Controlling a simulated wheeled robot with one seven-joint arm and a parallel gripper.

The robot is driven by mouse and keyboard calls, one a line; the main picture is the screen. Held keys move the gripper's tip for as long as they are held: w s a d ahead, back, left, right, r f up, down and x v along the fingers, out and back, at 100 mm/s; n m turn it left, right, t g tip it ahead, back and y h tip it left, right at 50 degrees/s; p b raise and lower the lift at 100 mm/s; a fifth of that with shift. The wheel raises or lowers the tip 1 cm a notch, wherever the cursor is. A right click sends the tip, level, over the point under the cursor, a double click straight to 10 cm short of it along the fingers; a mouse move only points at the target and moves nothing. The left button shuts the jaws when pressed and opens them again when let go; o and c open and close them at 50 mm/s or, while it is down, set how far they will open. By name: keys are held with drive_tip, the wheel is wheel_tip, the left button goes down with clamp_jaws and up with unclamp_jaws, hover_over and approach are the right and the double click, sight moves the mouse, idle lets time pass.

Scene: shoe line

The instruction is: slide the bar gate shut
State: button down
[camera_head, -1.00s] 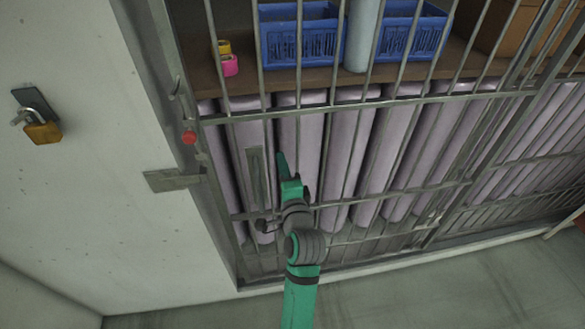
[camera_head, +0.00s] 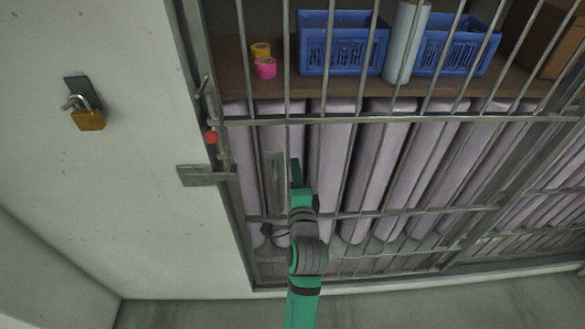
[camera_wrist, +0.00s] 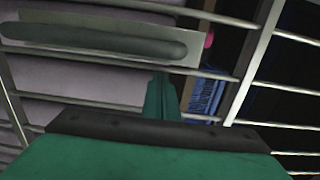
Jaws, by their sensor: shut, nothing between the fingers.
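The bar gate (camera_head: 370,118) is a frame of grey metal bars spanning most of the head view, in front of a shelf and tall lilac rolls. Its left edge stands near the metal post by the white wall. A flat plate with an upright handle (camera_head: 275,185) is fixed on the gate near that edge; the handle also shows across the top of the wrist view (camera_wrist: 95,38). My green gripper (camera_head: 296,172) is shut and empty, just right of the handle in the head view. I cannot tell whether it touches the handle or a bar.
A padlock (camera_head: 89,118) hangs on the white wall (camera_head: 110,220). A latch plate (camera_head: 203,175) and a red knob (camera_head: 211,137) are at the post. Blue crates (camera_head: 340,45) and tape rolls (camera_head: 265,68) sit on the shelf behind the bars. Grey floor is clear below.

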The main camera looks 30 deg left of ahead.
drive_tip(key=shift+s+a, duration=0.25)
drive_tip(key=shift+a, duration=0.15)
drive_tip(key=s+d, duration=0.6)
drive_tip(key=d, duration=0.4)
drive_tip(key=shift+s, duration=0.25)
